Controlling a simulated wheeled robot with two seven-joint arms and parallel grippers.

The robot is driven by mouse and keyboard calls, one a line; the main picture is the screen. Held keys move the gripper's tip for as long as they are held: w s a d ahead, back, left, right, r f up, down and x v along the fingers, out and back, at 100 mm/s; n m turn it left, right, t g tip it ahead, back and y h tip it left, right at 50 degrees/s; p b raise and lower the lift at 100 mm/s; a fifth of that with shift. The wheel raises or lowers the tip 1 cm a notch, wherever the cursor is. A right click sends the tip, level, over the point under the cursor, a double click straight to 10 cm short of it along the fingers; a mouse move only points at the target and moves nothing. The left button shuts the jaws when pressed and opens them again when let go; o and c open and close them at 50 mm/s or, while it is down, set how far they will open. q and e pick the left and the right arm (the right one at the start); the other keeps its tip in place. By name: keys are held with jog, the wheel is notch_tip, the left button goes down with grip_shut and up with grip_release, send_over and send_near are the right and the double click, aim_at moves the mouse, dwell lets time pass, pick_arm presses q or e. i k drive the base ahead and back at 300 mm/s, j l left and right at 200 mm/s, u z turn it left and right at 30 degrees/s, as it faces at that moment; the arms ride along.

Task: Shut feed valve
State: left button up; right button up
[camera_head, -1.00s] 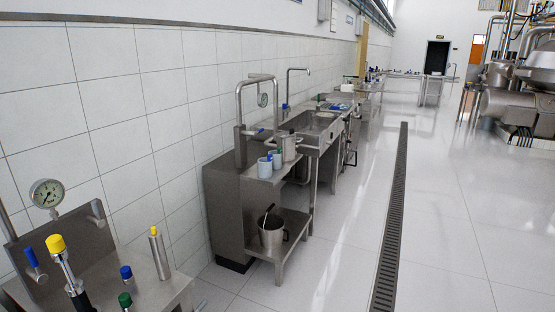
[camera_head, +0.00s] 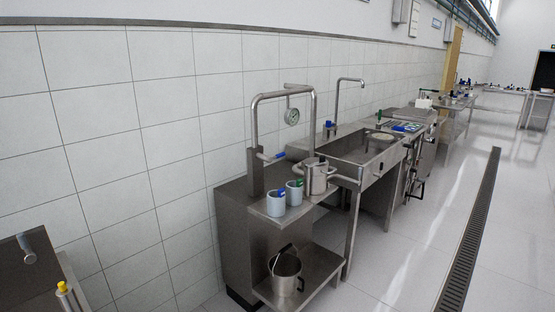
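A bent steel pipe (camera_head: 283,97) rises from a steel block on the near cabinet. A valve lever with a blue grip (camera_head: 279,156) sticks out low on its left upright; I cannot tell if this is the feed valve or whether it is open. A round gauge (camera_head: 291,117) hangs under the pipe's bend. A second, thinner pipe (camera_head: 350,81) farther back has a blue-topped fitting (camera_head: 328,124) near its base. Neither of my grippers is in view.
A steel pot (camera_head: 317,178) and two grey cups (camera_head: 276,201) stand on the near counter, with a bucket (camera_head: 286,270) on the shelf below. A yellow-capped rod (camera_head: 63,289) is at lower left. Open floor (camera_head: 420,235) and a drain grate (camera_head: 468,240) lie right.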

aim_at(269, 160)
jog(key=l+u, duration=0.1)
jog(key=l, duration=0.2)
jog(key=i+u, duration=0.15)
jog(key=i, duration=0.7)
jog(key=i+u, duration=0.15)
jog(key=i, duration=0.65)
jog(key=i+l+u, duration=0.2)
jog(key=i, duration=0.65)
jog(key=j, duration=0.1)
